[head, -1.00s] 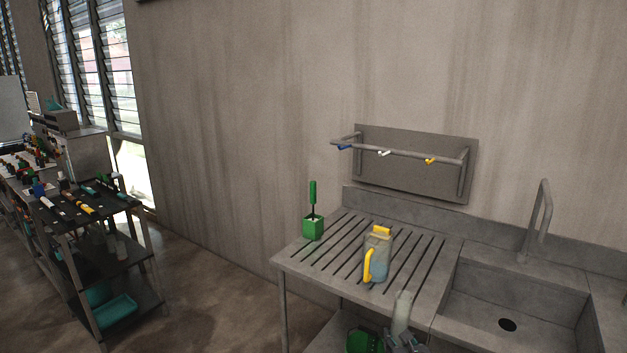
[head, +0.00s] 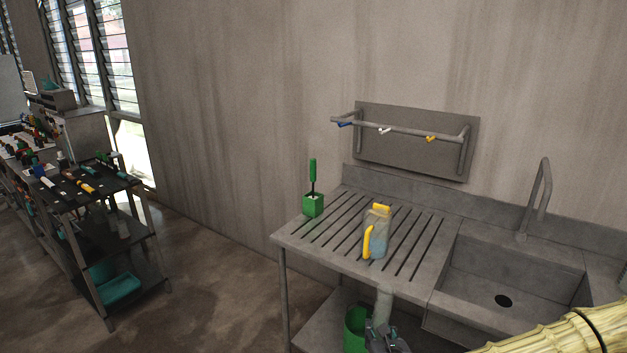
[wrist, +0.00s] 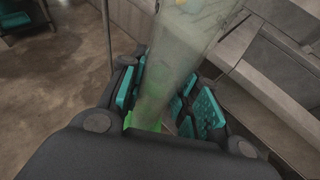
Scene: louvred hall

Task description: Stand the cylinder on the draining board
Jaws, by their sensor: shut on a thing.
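The cylinder (head: 384,304) is pale, cloudy and see-through. In the head view it is nearly upright at the front edge of the draining board, overlapping that edge; I cannot tell whether it touches it. My gripper (head: 381,334) is shut on its lower part. In the wrist view the cylinder (wrist: 172,72) rises between the teal finger pads of my gripper (wrist: 168,92). The grey draining board (head: 300,238) has dark slots, left of the sink.
A clear jug (head: 379,231) with yellow handle and lid stands mid-board. A green brush holder (head: 313,205) stands at the board's back left. A green bin (head: 356,327) is below the board. The sink (head: 500,282) is right. The board's front left and right parts are clear.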

